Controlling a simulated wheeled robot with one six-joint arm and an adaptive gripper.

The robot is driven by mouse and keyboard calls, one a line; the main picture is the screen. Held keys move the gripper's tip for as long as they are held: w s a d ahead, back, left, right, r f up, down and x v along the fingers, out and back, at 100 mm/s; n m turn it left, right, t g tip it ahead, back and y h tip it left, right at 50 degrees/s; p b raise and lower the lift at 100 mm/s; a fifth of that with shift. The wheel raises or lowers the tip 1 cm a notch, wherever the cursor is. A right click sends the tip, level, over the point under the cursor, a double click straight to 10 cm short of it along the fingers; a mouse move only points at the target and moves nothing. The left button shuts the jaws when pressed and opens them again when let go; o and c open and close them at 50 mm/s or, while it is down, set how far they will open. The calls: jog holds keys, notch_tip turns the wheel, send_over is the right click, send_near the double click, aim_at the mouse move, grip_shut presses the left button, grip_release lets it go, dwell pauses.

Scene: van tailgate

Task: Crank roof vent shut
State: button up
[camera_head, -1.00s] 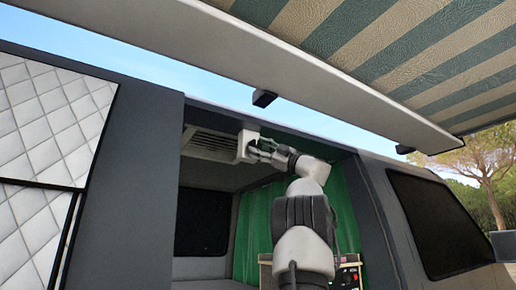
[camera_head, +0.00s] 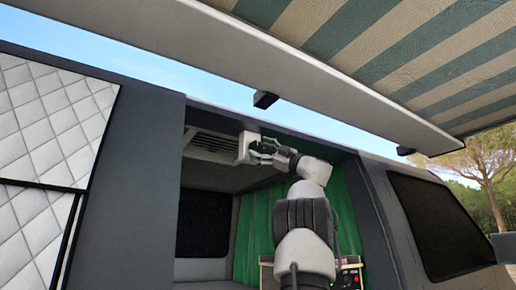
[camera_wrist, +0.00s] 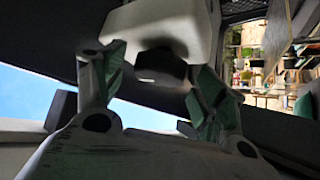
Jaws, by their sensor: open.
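The roof vent (camera_head: 212,146) is a slatted panel under the van's roof edge in the head view. The white crank housing (camera_head: 246,147) hangs at its right end. In the wrist view the housing (camera_wrist: 150,22) is close above, with a dark rounded knob (camera_wrist: 160,66) on its underside. My gripper (camera_head: 262,152) is beside the housing in the head view. In the wrist view my gripper (camera_wrist: 154,88) is open, with one green-padded finger on each side of the knob. I see no clear contact with it. The crank's handle shape and the vent's opening are not clear.
A striped awning (camera_head: 400,50) with a white front bar (camera_head: 340,85) spans overhead. The van's door pillar (camera_head: 130,170) is left of the opening. A green curtain (camera_head: 257,225) hangs behind my arm, and a red-and-black panel (camera_head: 348,277) is below.

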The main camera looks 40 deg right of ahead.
jog(key=v, duration=1.1)
jog(key=shift+s, duration=0.4)
jog(key=shift+d+f, duration=0.1)
